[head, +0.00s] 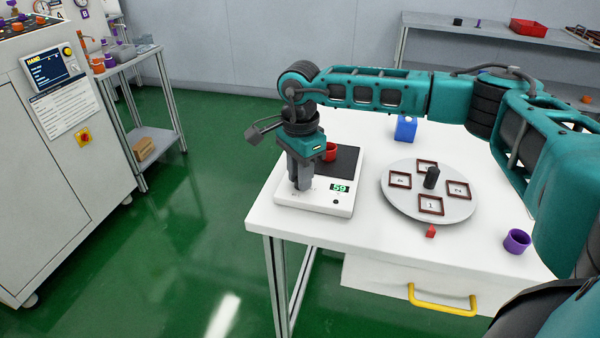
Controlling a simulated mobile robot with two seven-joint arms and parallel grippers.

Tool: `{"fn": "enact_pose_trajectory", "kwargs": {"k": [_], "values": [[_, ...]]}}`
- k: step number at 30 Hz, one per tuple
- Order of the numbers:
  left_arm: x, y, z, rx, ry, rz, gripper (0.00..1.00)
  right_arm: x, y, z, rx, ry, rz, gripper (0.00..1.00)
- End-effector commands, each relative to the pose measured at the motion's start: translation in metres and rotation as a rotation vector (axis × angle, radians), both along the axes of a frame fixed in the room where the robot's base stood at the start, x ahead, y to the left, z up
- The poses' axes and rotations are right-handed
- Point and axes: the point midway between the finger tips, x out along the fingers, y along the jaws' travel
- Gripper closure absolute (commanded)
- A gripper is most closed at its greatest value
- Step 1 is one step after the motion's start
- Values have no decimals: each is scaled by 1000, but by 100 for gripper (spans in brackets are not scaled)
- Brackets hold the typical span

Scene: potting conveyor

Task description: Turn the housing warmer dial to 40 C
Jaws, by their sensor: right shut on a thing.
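The housing warmer (322,199) is a white box with a dark plate (345,163) on top, near the left end of the white table. Its green display (340,187) appears to read 59. A red ring-like housing (329,152) stands at the back of the plate, partly behind my gripper. My right gripper (300,186) points down over the warmer's front left. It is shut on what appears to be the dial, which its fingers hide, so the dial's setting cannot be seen. My left gripper is not in view.
A round turntable (400,205) with framed nests and a dark centre post is to the right. A blue block (405,128), small red piece (430,232) and purple cup (517,241) are on the table. A control cabinet (60,170) stands at left, with green floor between.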

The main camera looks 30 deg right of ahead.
Motion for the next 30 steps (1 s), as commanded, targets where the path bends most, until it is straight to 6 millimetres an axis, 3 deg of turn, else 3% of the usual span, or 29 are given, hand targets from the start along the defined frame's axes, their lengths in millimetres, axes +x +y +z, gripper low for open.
{"fn": "enact_pose_trajectory", "kwargs": {"k": [15,30], "values": [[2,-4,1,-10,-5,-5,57,0,0,0,0,-1,452,100],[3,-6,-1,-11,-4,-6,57,0,0,1,0,-2,650,100]]}}
